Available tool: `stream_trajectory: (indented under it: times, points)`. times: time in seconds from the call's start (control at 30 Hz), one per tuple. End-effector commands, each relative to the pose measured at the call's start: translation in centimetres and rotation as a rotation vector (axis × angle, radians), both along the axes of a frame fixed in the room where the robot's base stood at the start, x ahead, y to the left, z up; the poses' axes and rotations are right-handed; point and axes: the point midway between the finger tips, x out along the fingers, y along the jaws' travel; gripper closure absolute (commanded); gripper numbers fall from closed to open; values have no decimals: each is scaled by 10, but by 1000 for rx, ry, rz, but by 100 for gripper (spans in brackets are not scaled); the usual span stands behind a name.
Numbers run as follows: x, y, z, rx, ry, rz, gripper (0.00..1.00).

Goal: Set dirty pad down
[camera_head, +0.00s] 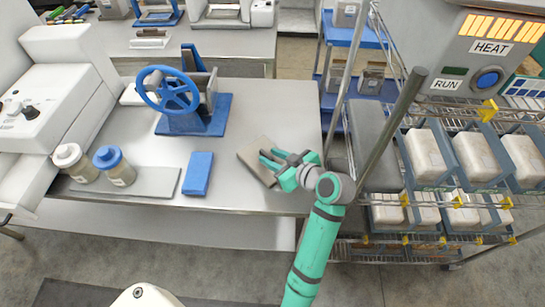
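A flat brownish-grey pad (252,166) lies at an angle near the right front part of the steel table (262,120). It appears to rest on the tabletop, though any small gap under it cannot be made out. My teal gripper (266,158) is over the pad's right half and hides part of it. Its two fingers show apart, with pad surface visible between them. Whether the fingers touch the pad is too small to tell.
A blue block (198,174), a grey mat (128,181) and two jars, one white-lidded (76,163) and one blue-lidded (114,166), stand to the left. A blue handwheel device (190,100) is behind. A wire rack (405,160) with pale blocks stands right.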

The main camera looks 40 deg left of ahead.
Motion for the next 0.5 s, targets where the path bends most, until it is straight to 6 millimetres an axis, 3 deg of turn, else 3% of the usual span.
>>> stream_trajectory:
  times: [0.27,0.5]
  points:
    - [-2,-13,9,0,-1,-3,71]
    - [-12,-53,30,0,-3,-3,71]
